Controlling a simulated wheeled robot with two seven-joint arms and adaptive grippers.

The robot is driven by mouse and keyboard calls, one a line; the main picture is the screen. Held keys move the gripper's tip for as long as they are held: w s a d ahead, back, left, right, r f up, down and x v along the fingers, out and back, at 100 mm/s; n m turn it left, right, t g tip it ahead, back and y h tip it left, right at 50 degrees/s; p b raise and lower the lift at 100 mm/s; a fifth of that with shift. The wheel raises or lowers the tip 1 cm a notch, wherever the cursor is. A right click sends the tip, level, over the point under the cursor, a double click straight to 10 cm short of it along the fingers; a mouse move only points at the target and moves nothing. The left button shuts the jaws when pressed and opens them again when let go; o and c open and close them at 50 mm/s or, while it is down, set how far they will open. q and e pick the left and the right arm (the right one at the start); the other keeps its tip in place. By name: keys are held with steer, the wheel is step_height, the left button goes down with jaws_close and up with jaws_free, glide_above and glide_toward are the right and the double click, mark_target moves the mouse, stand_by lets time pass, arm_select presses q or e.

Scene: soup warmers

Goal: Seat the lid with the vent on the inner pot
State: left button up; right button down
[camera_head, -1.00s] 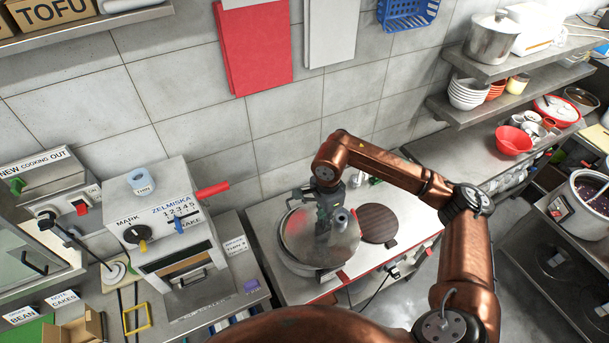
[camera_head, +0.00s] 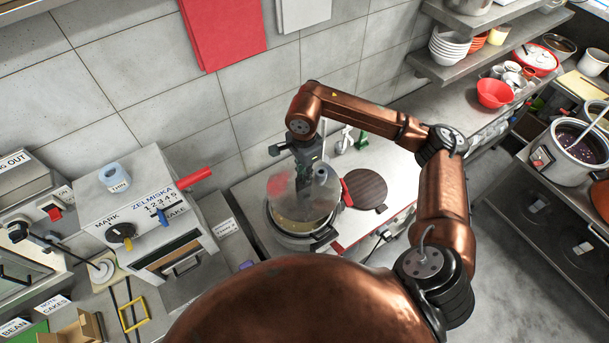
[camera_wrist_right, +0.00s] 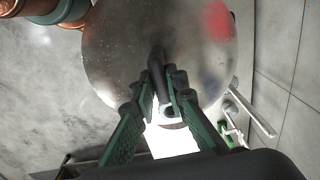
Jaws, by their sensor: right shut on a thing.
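My right gripper (camera_head: 303,160) is shut on the handle of a round, shiny lid (camera_head: 287,188). The lid is held over the rear of the inner pot (camera_head: 298,240), which sits on the counter with a yellowish inside showing below the lid's near edge. A short grey cylinder, perhaps the vent, stands at the lid's right side. In the right wrist view the fingers (camera_wrist_right: 160,95) close around the dark handle, and the lid (camera_wrist_right: 120,60) fills the upper middle. Whether the lid touches the pot's rim is hidden. My left gripper is out of view.
A dark round ribbed plate (camera_head: 366,189) lies right of the pot. A tiled wall is behind.

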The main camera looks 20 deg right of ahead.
steer(key=w+f+b, duration=0.1)
steer(key=w+f, duration=0.1)
steer(key=shift+w+a+f, duration=0.1)
steer(key=shift+w+f, duration=0.2)
steer(key=shift+w, duration=0.1)
steer(key=shift+w+f+b, duration=0.5)
steer(key=shift+f, duration=0.1)
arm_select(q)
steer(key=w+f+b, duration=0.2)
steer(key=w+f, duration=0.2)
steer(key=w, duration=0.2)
arm_select(e)
steer(key=shift+s+f, duration=0.75)
steer(key=shift+f, duration=0.2)
steer(key=f+b, duration=0.3)
steer(key=shift+w+f, duration=0.2)
steer(key=shift+w, duration=0.1)
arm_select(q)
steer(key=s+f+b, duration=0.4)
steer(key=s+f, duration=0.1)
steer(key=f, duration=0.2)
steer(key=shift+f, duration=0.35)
arm_select(e)
steer(key=f, duration=0.4)
steer(key=shift+s+f, duration=0.2)
steer(key=shift+s, duration=0.05)
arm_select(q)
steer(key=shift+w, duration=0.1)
